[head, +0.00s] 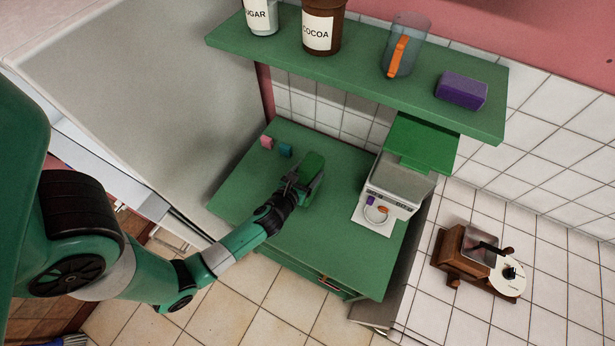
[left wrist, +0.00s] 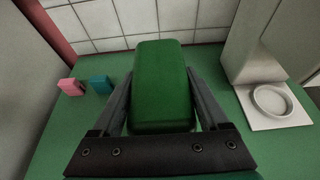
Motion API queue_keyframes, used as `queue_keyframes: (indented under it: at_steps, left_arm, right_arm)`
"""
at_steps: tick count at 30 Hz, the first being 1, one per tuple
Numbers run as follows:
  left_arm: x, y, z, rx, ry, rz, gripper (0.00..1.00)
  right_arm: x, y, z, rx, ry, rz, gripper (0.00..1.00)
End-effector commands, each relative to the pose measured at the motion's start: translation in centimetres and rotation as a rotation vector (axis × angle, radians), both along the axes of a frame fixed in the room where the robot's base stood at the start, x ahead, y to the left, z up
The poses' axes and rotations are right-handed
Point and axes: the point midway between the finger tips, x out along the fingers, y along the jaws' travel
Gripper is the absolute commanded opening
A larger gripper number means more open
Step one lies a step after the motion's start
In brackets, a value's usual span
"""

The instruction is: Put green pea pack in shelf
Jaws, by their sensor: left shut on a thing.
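The green pea pack (head: 312,171) is a dark green block with rounded edges. My left gripper (head: 299,184) is shut on it, over the green counter. In the left wrist view the pack (left wrist: 162,85) sits between the two fingers of the gripper (left wrist: 162,100), with its far end sticking out past them. I cannot tell whether the pack touches the counter. The open green shelf (head: 345,82) hangs on the tiled wall, above and behind the counter. My right gripper is not in view.
The shelf holds a sugar jar (head: 263,16), a cocoa jar (head: 322,27), a glass with an orange item (head: 405,46) and a purple box (head: 461,91). A pink block (head: 266,142) and a teal block (head: 286,150) lie on the counter (head: 330,235). A white machine (head: 392,190) stands right.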

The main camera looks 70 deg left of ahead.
Motion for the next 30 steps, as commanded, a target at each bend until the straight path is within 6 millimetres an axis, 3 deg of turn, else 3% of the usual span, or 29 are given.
queue_keyframes:
  at_steps: [1,3,13,14,15,18,26,30]
  left_arm:
    - [0.0,0.0,-1.6,0.001,0.002,-0.001,0.00]
    - [0.0,0.0,-2.2,0.000,0.001,0.000,0.00]
    - [0.0,0.0,-2.2,0.001,0.001,0.000,0.00]
    - [-0.1,-0.1,-2.3,-0.001,0.003,0.001,0.81]
    - [-0.1,-0.1,-2.2,0.000,0.002,0.001,0.88]
    - [-0.1,-0.1,-2.2,0.000,0.002,0.001,1.00]
    - [-0.1,-0.1,-1.7,-0.001,0.001,0.000,1.00]
    - [-1.4,-1.5,-1.2,-0.002,0.005,-0.004,1.00]
  right_arm:
    - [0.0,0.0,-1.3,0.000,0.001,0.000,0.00]
    - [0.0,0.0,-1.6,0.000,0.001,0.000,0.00]
    - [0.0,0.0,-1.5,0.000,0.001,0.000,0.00]
    - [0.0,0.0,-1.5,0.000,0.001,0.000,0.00]
    - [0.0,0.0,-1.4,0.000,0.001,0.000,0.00]
    - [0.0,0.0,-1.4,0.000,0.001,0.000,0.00]
    - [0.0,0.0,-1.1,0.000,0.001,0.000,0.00]
    - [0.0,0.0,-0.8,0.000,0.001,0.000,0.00]
